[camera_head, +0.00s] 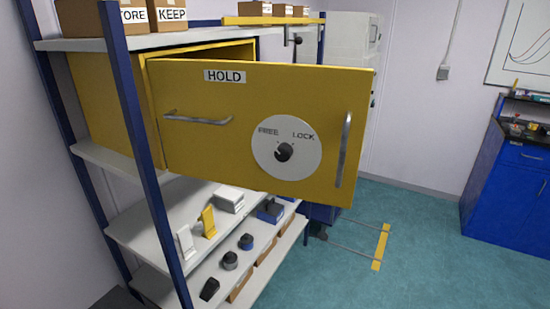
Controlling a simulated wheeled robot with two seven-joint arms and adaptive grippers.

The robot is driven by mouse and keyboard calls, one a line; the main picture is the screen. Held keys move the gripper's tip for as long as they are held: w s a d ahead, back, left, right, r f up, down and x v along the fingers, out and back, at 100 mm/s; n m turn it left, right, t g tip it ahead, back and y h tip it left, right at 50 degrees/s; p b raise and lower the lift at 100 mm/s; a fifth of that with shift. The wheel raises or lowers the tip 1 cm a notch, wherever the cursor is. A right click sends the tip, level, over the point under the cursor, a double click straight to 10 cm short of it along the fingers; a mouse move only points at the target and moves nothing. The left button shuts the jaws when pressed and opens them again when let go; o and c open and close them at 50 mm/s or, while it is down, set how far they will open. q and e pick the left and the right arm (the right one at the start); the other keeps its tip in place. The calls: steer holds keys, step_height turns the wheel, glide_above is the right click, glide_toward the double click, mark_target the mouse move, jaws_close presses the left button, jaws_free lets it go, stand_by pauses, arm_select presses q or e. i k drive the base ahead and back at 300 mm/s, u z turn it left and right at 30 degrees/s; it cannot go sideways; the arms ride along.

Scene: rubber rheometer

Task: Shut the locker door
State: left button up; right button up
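The yellow locker (103,108) sits on a shelf of the blue-and-white rack. Its yellow door (245,128) stands open, swung out toward the right and toward me. The door carries a "HOLD" label (225,76), a horizontal silver handle (198,119), a vertical silver handle (344,150) near its right edge, and a round white dial (270,160) marked "FREE" and "LOCK" with a dark knob (284,152). I cannot tell exactly where the knob points. Most of the locker's inside is hidden behind the door. Neither of my grippers shows.
A blue rack post (133,110) stands in front of the locker's left side. Cardboard boxes (170,14) sit on top, and several small items lie on the lower shelves. A blue cabinet (508,190) stands at right.

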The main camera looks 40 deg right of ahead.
mark_target(225, 122)
steer(key=z, duration=0.6)
steer(key=i, duration=0.75)
steer(key=z, duration=1.75)
steer(key=k, duration=0.85)
steer(key=u, duration=1.15)
